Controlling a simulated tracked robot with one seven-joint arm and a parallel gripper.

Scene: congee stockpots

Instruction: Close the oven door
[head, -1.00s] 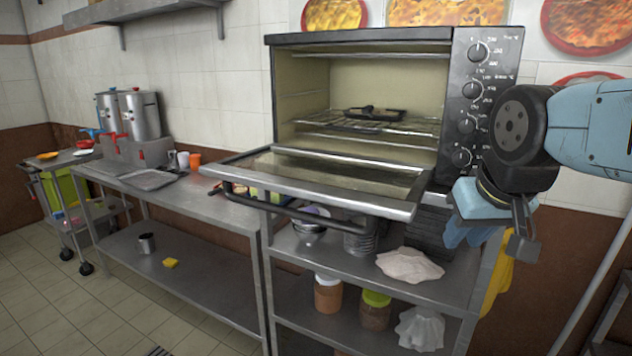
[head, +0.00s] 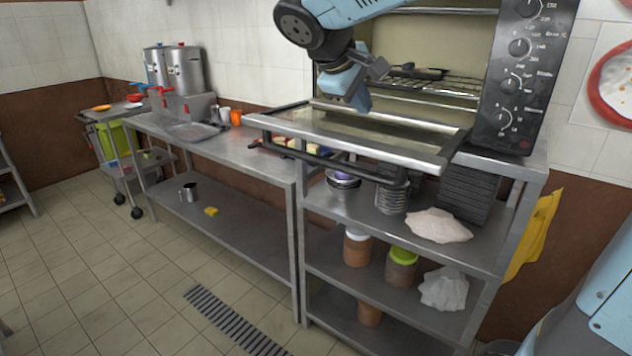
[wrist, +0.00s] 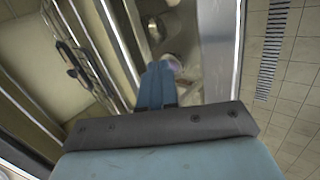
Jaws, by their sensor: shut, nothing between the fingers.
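The oven door (head: 375,134) is folded down open, lying roughly level, with its dark handle bar (head: 330,160) along the front edge. The oven's inside shows its wire rack (head: 450,83) with a dark pan (head: 418,73) on it. My gripper (head: 352,100) is shut and empty, just above the door's glass near its left part. In the wrist view my blue fingers (wrist: 156,85) are together over the door, with the door's metal front rail (wrist: 216,50) to their right. Whether the fingertips touch the glass I cannot tell. My arm hides the oven's upper left part.
The oven stands on a steel shelf rack (head: 520,162) holding bowls, jars and cloths. A steel table (head: 230,150) to the left holds a tray and cups, with stockpots (head: 186,70) at its far end. The tiled floor (head: 110,290) in front is clear.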

